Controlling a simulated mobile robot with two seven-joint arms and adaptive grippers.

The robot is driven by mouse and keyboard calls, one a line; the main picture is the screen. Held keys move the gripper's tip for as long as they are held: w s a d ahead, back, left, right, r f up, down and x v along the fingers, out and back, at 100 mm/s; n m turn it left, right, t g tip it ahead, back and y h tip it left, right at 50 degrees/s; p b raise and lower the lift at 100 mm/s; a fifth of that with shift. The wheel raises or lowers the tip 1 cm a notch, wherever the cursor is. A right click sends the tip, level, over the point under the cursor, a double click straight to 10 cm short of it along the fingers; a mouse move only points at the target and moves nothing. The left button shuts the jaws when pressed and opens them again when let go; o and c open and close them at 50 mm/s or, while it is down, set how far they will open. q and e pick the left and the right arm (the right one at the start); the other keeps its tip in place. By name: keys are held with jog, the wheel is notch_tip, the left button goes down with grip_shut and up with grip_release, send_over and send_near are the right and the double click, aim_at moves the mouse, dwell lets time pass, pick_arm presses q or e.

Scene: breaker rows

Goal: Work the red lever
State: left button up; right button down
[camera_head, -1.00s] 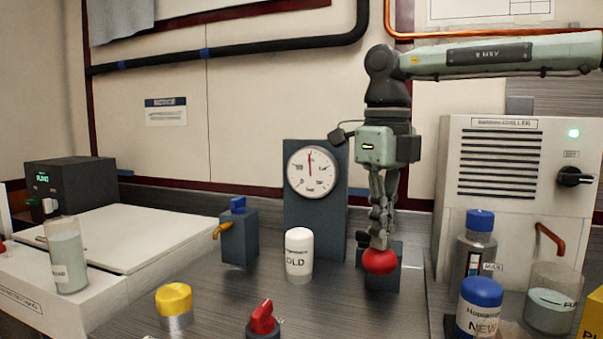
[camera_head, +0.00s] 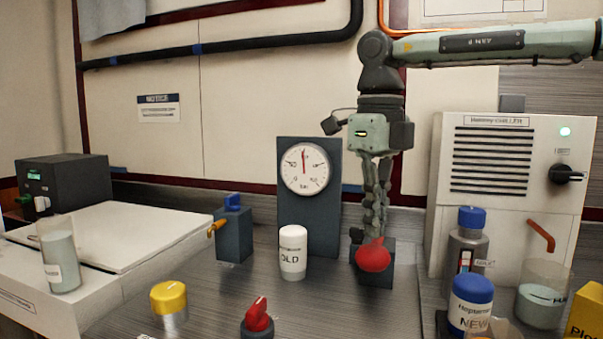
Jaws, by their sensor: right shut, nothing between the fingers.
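A red rounded lever knob (camera_head: 373,257) shows at the front of a dark block (camera_head: 376,277), right of the pressure gauge. My right gripper (camera_head: 374,232) points straight down, shut and empty, with its fingertips directly above or behind the red knob. They look close to touching it, but I cannot tell contact for certain. The knob hides part of the block and perhaps the fingertip ends. A second red part, a rotary handle (camera_head: 257,315) on a dark round base, stands at the front of the bench. My left gripper is not in view.
A gauge panel (camera_head: 309,213), a white-capped OLD bottle (camera_head: 293,254) and a blue-topped valve block (camera_head: 233,234) stand left of the gripper. Blue-capped bottles (camera_head: 472,300) and a beaker (camera_head: 543,298) stand right, before the chiller (camera_head: 440,190). A yellow-capped item (camera_head: 169,301) is front left.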

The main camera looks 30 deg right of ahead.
jog(key=shift+r, duration=2.5)
